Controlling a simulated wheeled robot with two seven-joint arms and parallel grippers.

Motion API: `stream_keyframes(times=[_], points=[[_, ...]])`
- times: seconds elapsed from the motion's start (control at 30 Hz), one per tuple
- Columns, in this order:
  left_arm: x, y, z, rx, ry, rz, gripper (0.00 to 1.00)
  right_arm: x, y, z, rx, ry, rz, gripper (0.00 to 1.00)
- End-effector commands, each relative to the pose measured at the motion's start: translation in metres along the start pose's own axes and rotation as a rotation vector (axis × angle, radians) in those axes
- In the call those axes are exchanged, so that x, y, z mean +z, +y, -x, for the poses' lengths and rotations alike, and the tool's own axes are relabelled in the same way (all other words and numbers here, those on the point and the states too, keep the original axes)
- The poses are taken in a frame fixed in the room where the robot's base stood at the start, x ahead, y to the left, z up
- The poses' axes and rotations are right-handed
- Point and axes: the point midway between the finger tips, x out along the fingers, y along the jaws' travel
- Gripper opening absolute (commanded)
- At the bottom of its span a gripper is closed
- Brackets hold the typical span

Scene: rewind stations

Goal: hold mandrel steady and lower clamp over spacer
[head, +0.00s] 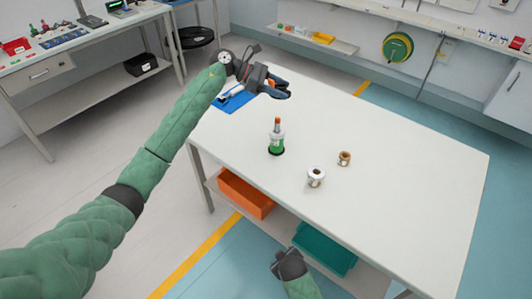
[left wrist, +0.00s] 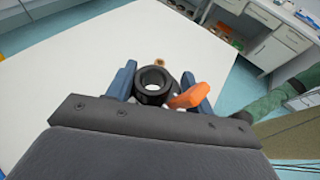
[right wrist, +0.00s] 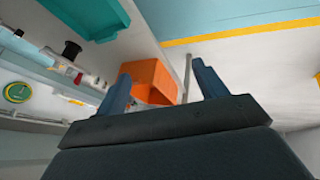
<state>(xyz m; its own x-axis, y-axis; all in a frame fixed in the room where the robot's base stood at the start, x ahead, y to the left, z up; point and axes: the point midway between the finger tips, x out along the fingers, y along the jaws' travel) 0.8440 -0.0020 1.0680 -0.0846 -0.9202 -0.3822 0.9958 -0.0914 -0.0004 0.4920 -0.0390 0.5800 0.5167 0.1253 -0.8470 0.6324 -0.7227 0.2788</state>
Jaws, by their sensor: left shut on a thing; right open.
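My left gripper (head: 278,87) is over the far left of the white table (head: 410,185). In the left wrist view, it is shut on a black ring clamp (left wrist: 153,79) with an orange lever (left wrist: 186,97). The likely mandrel, an upright post with an orange tip (head: 277,121), stands on the table with a green body (head: 276,142) around it. The clamp is apart from it. I cannot tell which part is the spacer. My right gripper (head: 288,262) is low, in front of the table; its fingers (right wrist: 161,88) are open and empty in the right wrist view.
A white spool (head: 316,177) and a brown spool (head: 344,158) stand right of the post. Orange (head: 245,194) and teal (head: 324,248) bins sit on the lower shelf. The table's right half is clear.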

Motion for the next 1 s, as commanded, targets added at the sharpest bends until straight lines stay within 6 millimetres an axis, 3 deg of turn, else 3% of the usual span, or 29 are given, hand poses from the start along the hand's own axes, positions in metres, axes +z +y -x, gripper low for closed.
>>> stream_keyframes(times=[0.03, 0.2, 0.6, 0.8, 1.0], points=[[0.0, 0.0, 0.0, 0.0, 0.0, 0.0, 0.16, -0.025, 0.005, 0.007, 0.02, 0.035, 0.048, 0.71], [0.0, 0.0, 0.0, 0.0, 0.0, 0.0, 0.16, -0.101, 0.019, 0.034, 0.101, 0.143, 0.232, 0.71], [0.0, 0.0, 0.0, 0.0, 0.0, 0.0, 0.16, -0.265, 0.05, 0.116, 0.412, 0.293, 0.819, 0.71], [0.0, 0.0, 0.0, 0.0, 0.0, 0.0, 0.16, -0.308, 0.073, 0.13, 0.578, 0.17, 1.193, 0.71], [0.0, 0.0, 0.0, 0.0, 0.0, 0.0, 0.16, -0.323, 0.106, 0.122, 0.656, -0.078, 1.531, 0.71]])
